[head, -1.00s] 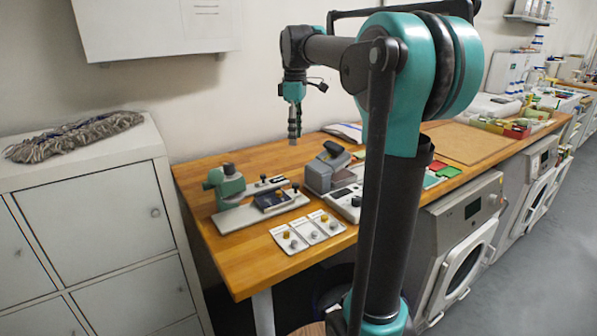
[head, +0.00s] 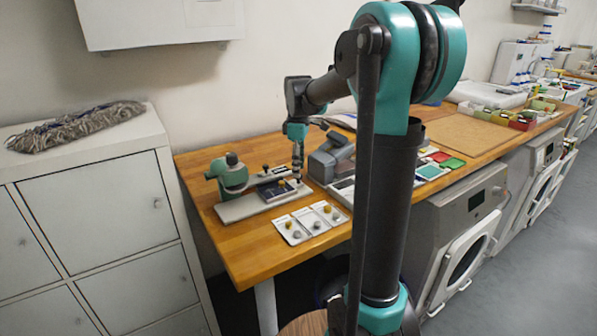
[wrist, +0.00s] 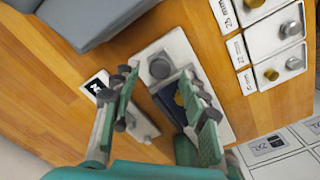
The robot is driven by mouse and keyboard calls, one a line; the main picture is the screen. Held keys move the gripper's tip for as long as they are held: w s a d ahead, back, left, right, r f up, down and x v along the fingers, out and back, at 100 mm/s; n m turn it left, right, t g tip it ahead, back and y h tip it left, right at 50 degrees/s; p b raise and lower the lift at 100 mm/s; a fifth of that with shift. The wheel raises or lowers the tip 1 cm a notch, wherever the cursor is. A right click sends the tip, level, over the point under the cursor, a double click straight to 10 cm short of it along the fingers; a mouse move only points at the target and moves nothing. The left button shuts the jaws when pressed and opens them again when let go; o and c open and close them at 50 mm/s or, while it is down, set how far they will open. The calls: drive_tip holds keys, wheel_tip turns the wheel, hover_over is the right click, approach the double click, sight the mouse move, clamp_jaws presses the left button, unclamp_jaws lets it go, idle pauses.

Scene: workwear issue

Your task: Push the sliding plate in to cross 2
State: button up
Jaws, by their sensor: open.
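The green press (head: 230,173) stands at the left end of a light grey base (head: 238,208) on the wooden table. The sliding plate (head: 276,190), dark blue with a yellow mark, lies on this base to the right of the press. It also shows between my fingers in the wrist view (wrist: 171,103). My gripper (head: 297,178) is open and points down over that end; the wrist view shows both fingers spread (wrist: 158,80). I cannot tell whether they touch the knob. No cross is readable.
Three white cards (head: 308,222) with yellow and grey knobs lie in front of the base. A grey device (head: 330,158) stands close on its right. The table's front left is bare.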

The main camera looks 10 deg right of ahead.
drive_tip(key=shift+f, duration=1.05)
clamp_jaws()
